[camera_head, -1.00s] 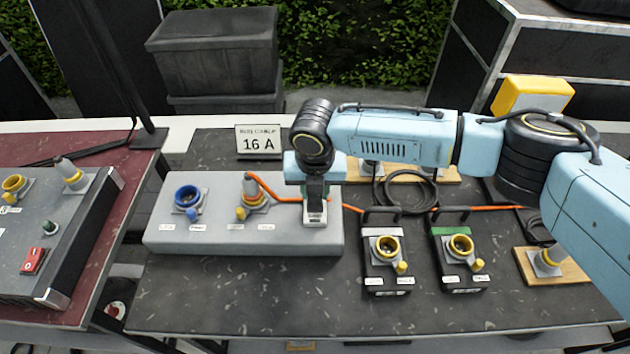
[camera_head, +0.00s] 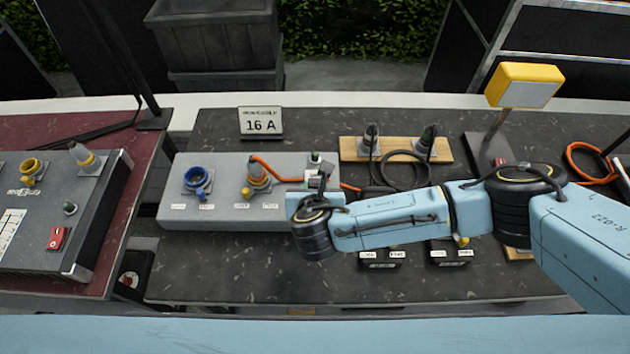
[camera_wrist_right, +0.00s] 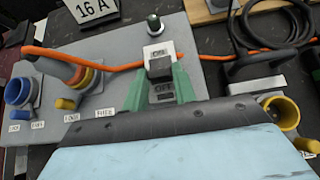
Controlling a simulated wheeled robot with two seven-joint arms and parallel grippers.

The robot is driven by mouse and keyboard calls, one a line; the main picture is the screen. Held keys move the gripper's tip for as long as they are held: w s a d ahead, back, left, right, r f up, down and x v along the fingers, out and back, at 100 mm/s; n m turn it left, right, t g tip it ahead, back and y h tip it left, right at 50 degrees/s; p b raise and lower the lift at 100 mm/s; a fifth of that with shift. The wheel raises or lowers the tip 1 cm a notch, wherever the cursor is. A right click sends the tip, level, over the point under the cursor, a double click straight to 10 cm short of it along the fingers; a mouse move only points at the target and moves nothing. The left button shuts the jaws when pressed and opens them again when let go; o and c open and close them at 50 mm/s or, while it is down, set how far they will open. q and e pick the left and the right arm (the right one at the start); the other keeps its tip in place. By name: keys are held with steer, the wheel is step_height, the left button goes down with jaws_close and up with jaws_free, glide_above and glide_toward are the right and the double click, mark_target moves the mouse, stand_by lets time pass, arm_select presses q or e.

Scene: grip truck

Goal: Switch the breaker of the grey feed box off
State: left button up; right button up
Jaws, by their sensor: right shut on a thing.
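The grey feed box (camera_head: 225,222) lies on the dark table in the head view, with a blue socket and a plugged-in connector on top. The breaker (camera_wrist_right: 158,53) sits near the box's right end, with an ON label above and an OFF label below its dark lever (camera_wrist_right: 160,69). My right gripper (camera_wrist_right: 164,84) is shut on the lever, its green fingers on either side. The lever's exact position is hard to tell. In the head view my wrist partly hides the breaker. My left gripper is not in view.
An orange cable (camera_head: 283,176) runs from the connector (camera_head: 258,174) behind the breaker. A small dark-green knob (camera_wrist_right: 154,24) stands just beyond it. A 16 A sign (camera_head: 261,123) stands behind the box. Black boxes (camera_head: 380,258) sit right of it, partly under my arm.

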steer(key=shift+s+f+t, duration=0.15)
steer(key=shift+t, duration=0.25)
steer(key=o, duration=1)
steer(key=v, duration=1.3)
steer(key=shift+s+p, duration=0.2)
steer(key=shift+p, duration=0.2)
